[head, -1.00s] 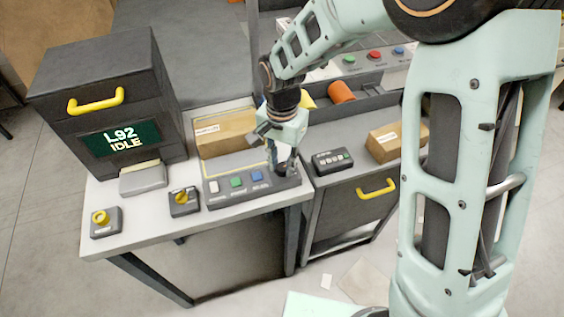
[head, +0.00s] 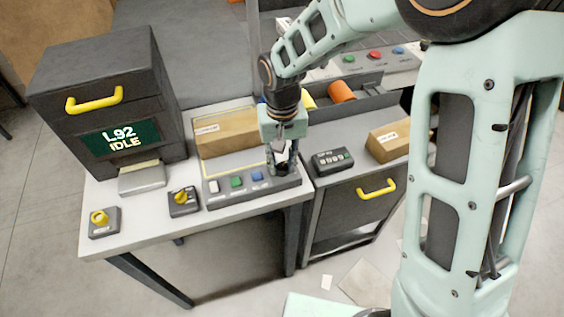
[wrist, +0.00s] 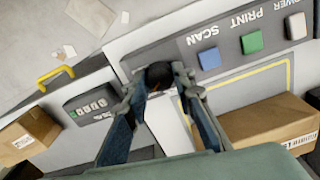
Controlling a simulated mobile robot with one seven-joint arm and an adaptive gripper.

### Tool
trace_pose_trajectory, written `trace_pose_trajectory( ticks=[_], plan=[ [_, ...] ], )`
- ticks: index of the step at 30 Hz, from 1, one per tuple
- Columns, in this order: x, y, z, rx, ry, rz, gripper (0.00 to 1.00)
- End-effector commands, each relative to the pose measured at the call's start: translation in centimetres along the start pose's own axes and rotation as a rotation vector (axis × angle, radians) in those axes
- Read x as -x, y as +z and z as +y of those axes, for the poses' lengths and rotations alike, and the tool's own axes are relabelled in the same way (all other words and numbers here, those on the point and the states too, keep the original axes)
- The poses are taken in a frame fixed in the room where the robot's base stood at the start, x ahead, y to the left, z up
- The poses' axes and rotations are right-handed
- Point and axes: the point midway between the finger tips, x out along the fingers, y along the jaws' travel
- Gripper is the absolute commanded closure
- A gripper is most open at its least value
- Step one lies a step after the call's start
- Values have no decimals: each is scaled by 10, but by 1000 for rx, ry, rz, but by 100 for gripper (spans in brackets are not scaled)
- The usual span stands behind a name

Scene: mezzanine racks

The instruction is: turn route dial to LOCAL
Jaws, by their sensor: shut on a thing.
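A dark round knob (wrist: 159,75), apparently the route dial, sits at the end of the button panel beside the blue SCAN button (wrist: 209,59). Its label and pointer are hidden, so I cannot read its setting. In the wrist view my gripper (wrist: 160,80) has its two fingertips closed on opposite sides of the knob. In the head view my gripper (head: 281,167) points down at the right end of the panel (head: 228,199), and its fingers mostly cover the knob.
Green (head: 237,181) and white (head: 212,187) buttons are on the same panel. Cardboard boxes stand behind it (head: 228,133) and to the right (head: 388,141). A small keypad (head: 332,160) is close on the right. Two yellow-knobbed boxes (head: 184,201) (head: 103,222) stand left.

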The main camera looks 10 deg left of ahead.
Motion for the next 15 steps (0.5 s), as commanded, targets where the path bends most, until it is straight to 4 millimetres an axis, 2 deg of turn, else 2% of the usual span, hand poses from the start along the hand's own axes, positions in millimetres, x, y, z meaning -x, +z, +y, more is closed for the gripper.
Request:
trace_pose_trajectory(
  ticks=[15],
  plan=[
    [2,-1,0,490,0,2,100]
  ],
)
